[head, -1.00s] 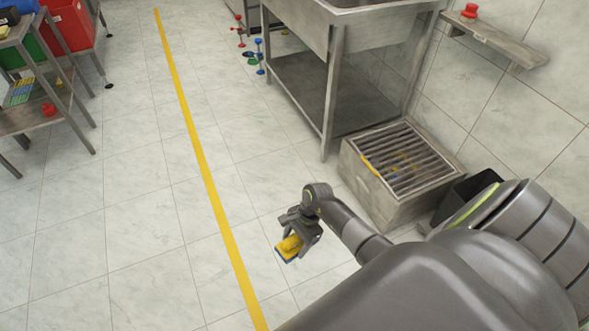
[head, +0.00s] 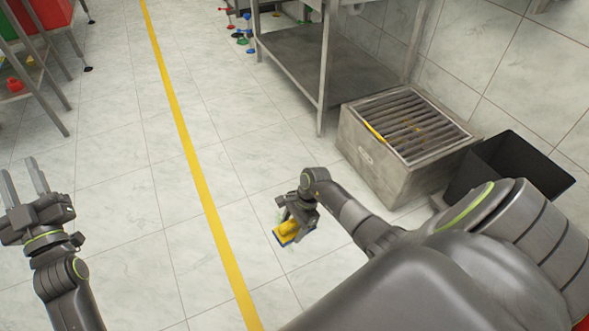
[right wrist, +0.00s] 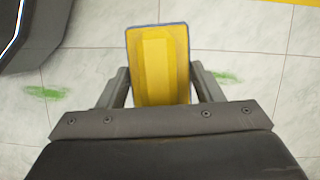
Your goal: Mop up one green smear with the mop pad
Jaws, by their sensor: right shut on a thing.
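My right gripper (head: 288,222) is shut on the yellow mop pad (head: 285,234), which has a blue underside. In the right wrist view the mop pad (right wrist: 160,62) sits between the two fingers. One green smear (right wrist: 45,92) lies on the floor left of the pad in that view, and another green smear (right wrist: 226,77) lies to its right, beside a finger. A faint green patch shows by the right gripper in the head view. I cannot tell whether the pad touches the floor. My left gripper (head: 23,178) is open and empty at the left edge.
A metal box with a slatted top (head: 362,155) and a black bin (head: 512,160) stand to the right. A steel table (head: 325,60) is behind. A shelf rack (head: 50,110) is at the upper left. The floor around the yellow line (head: 205,190) is clear.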

